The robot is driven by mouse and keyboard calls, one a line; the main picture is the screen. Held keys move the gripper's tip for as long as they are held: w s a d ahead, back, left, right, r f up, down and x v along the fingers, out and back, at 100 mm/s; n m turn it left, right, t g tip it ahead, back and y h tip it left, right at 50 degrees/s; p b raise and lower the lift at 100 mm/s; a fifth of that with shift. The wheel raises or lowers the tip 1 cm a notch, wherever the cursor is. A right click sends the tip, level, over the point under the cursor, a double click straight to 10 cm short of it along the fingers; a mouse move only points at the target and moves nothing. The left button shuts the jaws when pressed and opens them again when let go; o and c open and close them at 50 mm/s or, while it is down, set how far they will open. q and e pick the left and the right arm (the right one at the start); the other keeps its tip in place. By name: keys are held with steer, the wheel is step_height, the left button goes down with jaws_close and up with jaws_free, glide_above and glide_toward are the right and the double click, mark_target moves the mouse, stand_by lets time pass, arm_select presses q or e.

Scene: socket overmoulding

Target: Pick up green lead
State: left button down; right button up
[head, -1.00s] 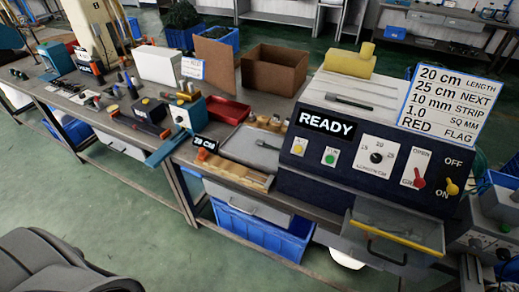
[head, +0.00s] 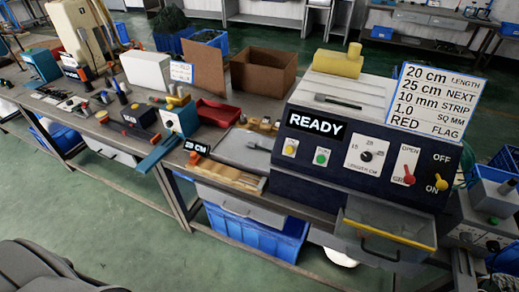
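No green lead can be made out for certain in the head view. Dark green coiled material (head: 170,20) lies in a blue bin at the back, and a greenish strand shows behind the right end of the machine; I cannot tell whether either is a lead. The dark machine (head: 340,160) has a READY display, a green button, a length dial, and red and yellow levers. Its open tray (head: 385,235) with a yellow edge juts out at the front. Neither of my grippers is in view.
A sign (head: 433,98) lists lengths and RED flag. The bench holds a cardboard box (head: 263,72), a red tray (head: 215,111), a blue device (head: 178,120) and several tools. A blue crate (head: 255,232) sits below. A dark chair (head: 50,270) stands front left; green floor between is clear.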

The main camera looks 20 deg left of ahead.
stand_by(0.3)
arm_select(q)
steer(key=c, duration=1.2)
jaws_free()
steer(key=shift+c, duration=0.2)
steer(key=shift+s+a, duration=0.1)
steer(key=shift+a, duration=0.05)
